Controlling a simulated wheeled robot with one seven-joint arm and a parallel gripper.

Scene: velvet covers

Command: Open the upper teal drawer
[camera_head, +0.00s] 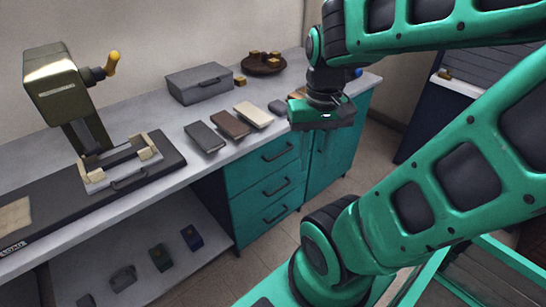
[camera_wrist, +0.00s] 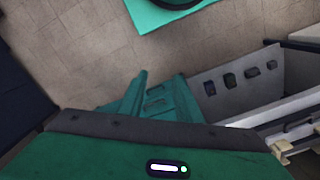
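The teal drawer unit stands under the worktop in the head view, with three drawers one above another. The upper teal drawer (camera_head: 260,166) is closed, its front in line with the drawers below, and has a dark bar handle (camera_head: 278,152). My gripper (camera_head: 322,118) hangs above and to the right of that handle in the picture, near the worktop's front edge, apart from the handle. The frames do not show whether its fingers are open or shut, and I see nothing held. In the wrist view, part of the teal unit (camera_wrist: 160,98) shows beyond my gripper's housing.
The worktop holds a grey case (camera_head: 200,83), several flat blocks such as the brown one (camera_head: 231,125), a bowl (camera_head: 264,65) and a press (camera_head: 62,85). A teal cupboard door (camera_head: 332,140) is right of the drawers. The floor (camera_head: 285,236) before them looks clear.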

